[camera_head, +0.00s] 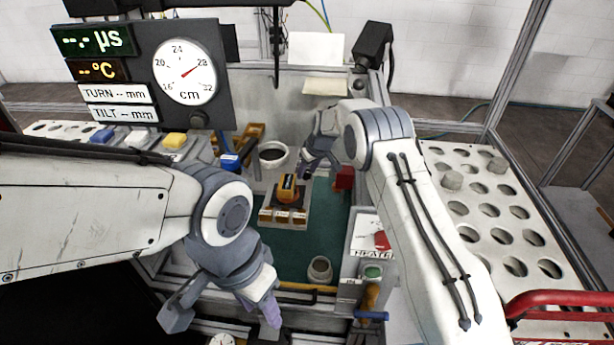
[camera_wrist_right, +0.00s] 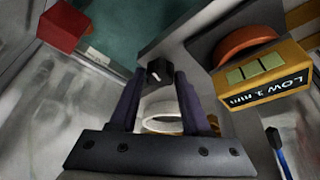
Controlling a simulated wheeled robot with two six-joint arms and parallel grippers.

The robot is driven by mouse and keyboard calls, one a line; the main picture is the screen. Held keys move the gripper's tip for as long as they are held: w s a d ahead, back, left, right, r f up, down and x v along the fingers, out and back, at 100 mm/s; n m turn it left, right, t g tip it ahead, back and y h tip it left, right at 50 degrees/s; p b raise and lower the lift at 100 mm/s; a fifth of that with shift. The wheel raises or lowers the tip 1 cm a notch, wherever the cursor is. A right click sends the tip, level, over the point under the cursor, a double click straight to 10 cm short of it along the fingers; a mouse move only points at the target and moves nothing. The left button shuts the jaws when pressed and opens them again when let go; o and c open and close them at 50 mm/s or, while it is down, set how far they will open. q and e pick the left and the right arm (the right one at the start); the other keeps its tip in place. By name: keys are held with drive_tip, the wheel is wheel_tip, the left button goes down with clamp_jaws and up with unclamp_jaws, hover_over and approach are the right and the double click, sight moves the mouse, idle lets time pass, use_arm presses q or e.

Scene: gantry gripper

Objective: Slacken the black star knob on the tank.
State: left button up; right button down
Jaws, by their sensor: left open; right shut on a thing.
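The black knob (camera_wrist_right: 159,71) shows as a small dark piece between the fingertips in the right wrist view; its star shape is not clear. My right gripper (camera_wrist_right: 158,82) is shut on it, with one finger on each side. In the head view my right gripper (camera_head: 307,172) reaches down at the middle of the bench, and the knob is too small and covered to make out. My left gripper (camera_head: 226,318) is open and empty at the front left, pointing down, away from the knob. I cannot clearly tell the tank's outline.
A red block (camera_head: 344,178) is to the right. A small pot (camera_head: 320,268) stands in front.

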drive_tip(key=shift+n+g+y+b, duration=0.3)
drive_tip(key=shift+n+b, duration=0.5)
drive_tip(key=shift+n, duration=0.2)
drive_tip(key=shift+c, duration=1.9)
unclamp_jaws()
